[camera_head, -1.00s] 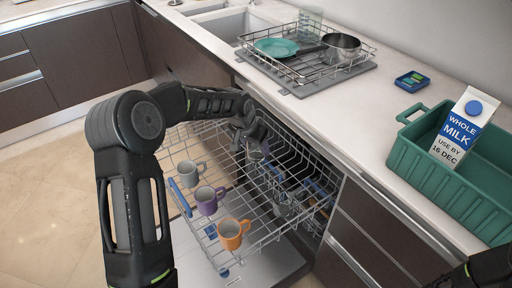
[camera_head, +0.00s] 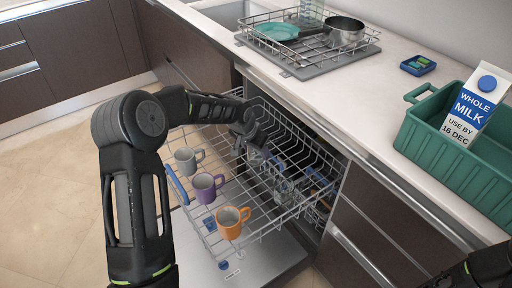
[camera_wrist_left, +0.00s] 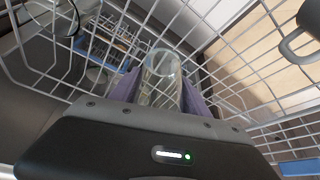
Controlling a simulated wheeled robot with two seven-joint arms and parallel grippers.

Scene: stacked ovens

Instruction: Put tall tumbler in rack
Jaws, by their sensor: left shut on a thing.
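The tall tumbler (camera_wrist_left: 160,78) is clear glass and stands between the purple-grey finger pads of my left gripper (camera_wrist_left: 155,92) in the left wrist view. My left gripper is shut on it. In the head view, my left gripper (camera_head: 247,135) is over the back part of the pulled-out wire rack (camera_head: 268,232). The tumbler is mostly hidden there by the fingers and wires. In the wrist view, rack wires (camera_wrist_left: 225,48) surround the tumbler. I cannot tell whether its base touches the rack.
A grey mug (camera_head: 186,161), a purple mug (camera_head: 204,190) and an orange mug (camera_head: 230,224) stand along the rack's left side. Another clear glass (camera_head: 285,190) shows among the wires. The counter holds a dish rack (camera_head: 300,62), a green crate (camera_head: 440,160) and a milk carton (camera_head: 474,110).

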